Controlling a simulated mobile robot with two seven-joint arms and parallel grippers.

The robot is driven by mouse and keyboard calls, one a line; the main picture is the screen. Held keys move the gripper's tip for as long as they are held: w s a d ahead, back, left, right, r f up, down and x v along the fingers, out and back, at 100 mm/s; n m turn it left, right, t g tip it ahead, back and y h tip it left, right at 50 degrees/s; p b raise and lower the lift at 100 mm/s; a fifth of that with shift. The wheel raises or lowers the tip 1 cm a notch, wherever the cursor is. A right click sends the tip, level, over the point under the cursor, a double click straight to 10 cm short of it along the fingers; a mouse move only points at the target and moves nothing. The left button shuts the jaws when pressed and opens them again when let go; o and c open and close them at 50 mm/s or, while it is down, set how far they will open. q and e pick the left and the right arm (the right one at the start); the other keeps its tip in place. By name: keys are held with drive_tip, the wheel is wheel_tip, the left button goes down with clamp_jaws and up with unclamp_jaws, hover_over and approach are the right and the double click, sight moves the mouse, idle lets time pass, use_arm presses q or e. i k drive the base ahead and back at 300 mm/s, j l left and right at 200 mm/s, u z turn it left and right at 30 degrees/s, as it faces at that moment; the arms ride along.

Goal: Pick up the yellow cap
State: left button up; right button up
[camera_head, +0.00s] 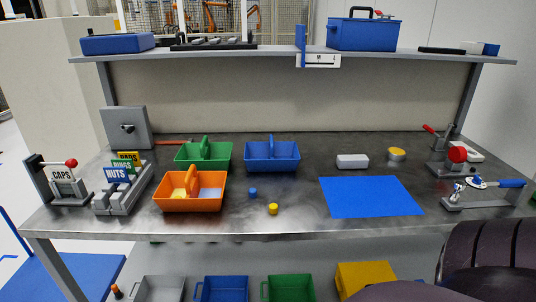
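A small yellow cap (272,209) sits on the grey metal table, near its front edge and a little left of the middle. It stands apart from other things, in front of a small blue cap (252,193). A round part with a yellowish top (396,154) sits farther back on the right. Neither of my grippers is in view.
An orange tote (192,206) is left of the yellow cap; green (191,162) and blue (272,163) totes are behind. A blue mat (370,197) is at right. Label stands are at left, red-handled clamps at right. The table around the cap is clear.

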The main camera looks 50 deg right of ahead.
sight(273, 208)
drive_tip(key=z, duration=1.5)
